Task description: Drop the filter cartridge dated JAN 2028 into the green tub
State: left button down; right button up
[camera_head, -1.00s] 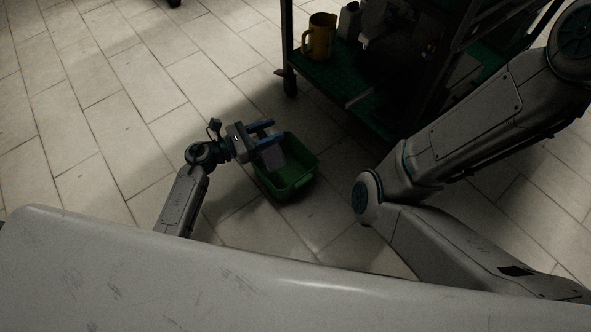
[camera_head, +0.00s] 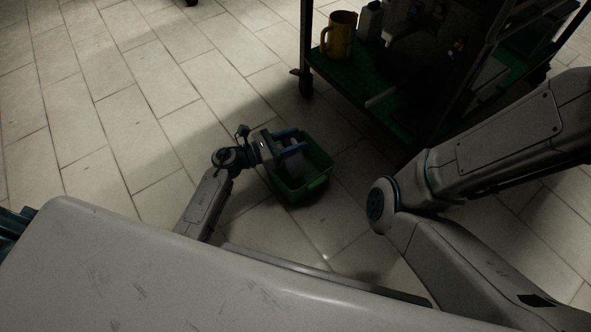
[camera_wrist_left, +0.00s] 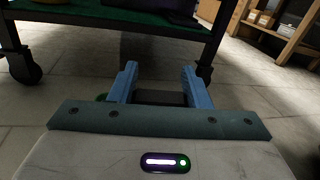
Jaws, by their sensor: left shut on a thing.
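The green tub (camera_head: 318,184) stands on the floor near the middle of the head view. My left gripper (camera_head: 292,142) is over the tub, its blue fingers shut on a grey block-like piece, the filter cartridge (camera_head: 294,163), which hangs down over the tub opening. I cannot tell whether its lower end is inside the tub. No date is readable. My right gripper is out of view.
A dark cart with a green shelf (camera_head: 352,78) stands behind and right of the tub, carrying a yellow mug (camera_head: 340,35) and a white bottle (camera_head: 370,22). Its caster (camera_head: 306,84) is on the floor. The tiled floor left of the tub is clear.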

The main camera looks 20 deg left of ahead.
pick_arm(q)
jog(key=shift+r, duration=0.15)
jog(key=c, duration=0.7)
grip_release()
jog(key=p+v, duration=0.3)
jog(key=v, duration=0.7)
jog(key=shift+s+a, duration=0.25)
jog(key=shift+a, duration=0.05)
